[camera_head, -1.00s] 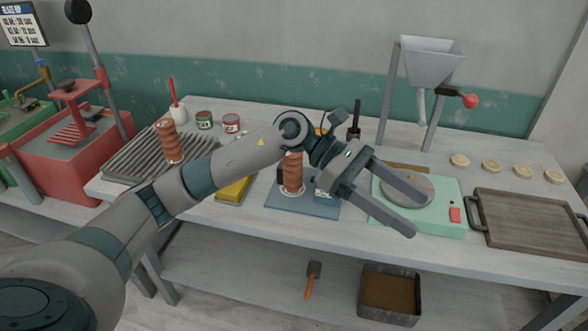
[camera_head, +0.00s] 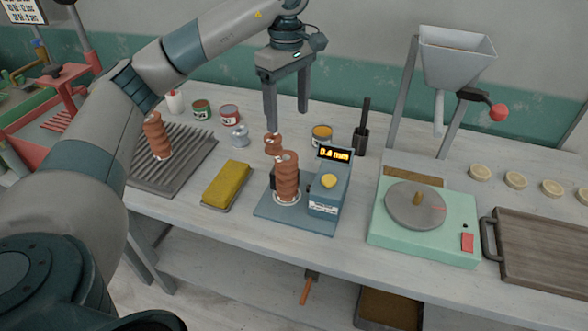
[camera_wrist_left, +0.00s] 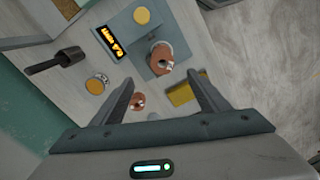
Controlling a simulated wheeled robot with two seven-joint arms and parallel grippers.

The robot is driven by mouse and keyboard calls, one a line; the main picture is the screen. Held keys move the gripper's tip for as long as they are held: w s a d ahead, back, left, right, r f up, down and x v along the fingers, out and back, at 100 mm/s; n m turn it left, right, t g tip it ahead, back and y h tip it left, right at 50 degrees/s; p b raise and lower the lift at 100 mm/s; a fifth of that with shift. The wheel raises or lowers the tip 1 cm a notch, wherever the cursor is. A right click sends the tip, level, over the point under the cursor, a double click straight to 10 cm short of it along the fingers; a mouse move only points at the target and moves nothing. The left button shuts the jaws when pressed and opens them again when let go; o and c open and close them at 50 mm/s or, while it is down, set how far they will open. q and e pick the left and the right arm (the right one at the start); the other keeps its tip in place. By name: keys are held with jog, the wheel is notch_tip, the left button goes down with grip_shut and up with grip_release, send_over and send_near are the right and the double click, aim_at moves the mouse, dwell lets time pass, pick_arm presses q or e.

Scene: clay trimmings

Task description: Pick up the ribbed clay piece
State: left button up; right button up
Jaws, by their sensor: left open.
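A ribbed brown clay piece (camera_head: 287,177) stands upright on the blue-grey base of a gauge, and shows from above in the left wrist view (camera_wrist_left: 161,57). A second brown ribbed piece (camera_head: 273,143) stands just behind it, partly hidden; it also shows in the left wrist view (camera_wrist_left: 137,101). A third ribbed piece (camera_head: 157,135) stands on the grooved rack at left. My left gripper (camera_head: 287,122) points down, open and empty, above and behind the gauge piece. Its fingers also show in the left wrist view (camera_wrist_left: 162,82). My right gripper is out of view.
The gauge (camera_head: 328,190) has a lit display. A yellow sponge (camera_head: 227,184) lies left of it, a grey spool-like item (camera_head: 239,137) behind. Jars (camera_head: 229,114) stand at the back.

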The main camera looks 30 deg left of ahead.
aim_at(288, 152)
pick_arm(q)
jog(key=shift+s+f+p, duration=0.2)
jog(key=shift+f+p, duration=1.6)
jog(key=shift+f, duration=4.25)
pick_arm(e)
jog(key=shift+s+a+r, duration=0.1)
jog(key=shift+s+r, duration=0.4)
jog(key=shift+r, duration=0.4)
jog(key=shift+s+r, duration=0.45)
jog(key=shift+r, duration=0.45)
